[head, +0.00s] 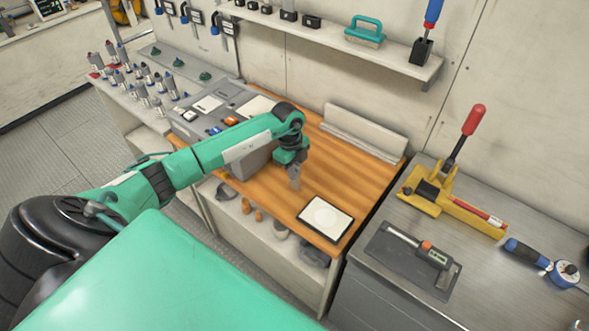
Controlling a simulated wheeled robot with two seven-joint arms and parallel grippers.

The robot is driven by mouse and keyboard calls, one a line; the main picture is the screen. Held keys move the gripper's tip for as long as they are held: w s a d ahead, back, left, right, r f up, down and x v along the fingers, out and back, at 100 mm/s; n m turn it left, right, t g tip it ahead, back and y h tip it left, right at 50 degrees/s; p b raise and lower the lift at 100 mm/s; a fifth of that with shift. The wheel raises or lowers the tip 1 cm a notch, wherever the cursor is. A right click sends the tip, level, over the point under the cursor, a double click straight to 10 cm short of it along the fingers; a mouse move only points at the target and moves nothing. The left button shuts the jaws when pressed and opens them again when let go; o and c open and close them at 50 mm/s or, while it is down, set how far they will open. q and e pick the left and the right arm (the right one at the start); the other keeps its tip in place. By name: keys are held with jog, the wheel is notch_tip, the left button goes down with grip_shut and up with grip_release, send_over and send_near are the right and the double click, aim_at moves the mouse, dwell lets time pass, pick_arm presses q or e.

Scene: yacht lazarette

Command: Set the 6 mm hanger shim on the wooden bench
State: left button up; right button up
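The wooden bench (355,185) has an orange-brown top and stands in the middle of the head view. My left gripper (295,184) points down over its left-middle part, close to the top. Its fingers are small and grey here, and I cannot tell whether they are open or shut or hold anything. I cannot pick out the 6 mm hanger shim for certain. My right gripper is not in view.
A grey organiser (182,127) with small parts adjoins left. Right, a metal counter holds a yellow clamp (455,208) and a caliper (415,245).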

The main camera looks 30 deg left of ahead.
pick_arm(q)
jog(key=shift+o, duration=0.9)
jog(key=shift+r, duration=0.25)
jog(key=r+b, duration=0.1)
jog(key=r, duration=0.2)
jog(key=a+r+b, duration=0.1)
jog(key=r, duration=0.3)
jog(key=r+b, duration=0.2)
jog(key=r, duration=0.1)
jog(key=shift+w+a+r, duration=0.1)
jog(key=shift+a+r, duration=0.05)
jog(key=shift+r, duration=0.75)
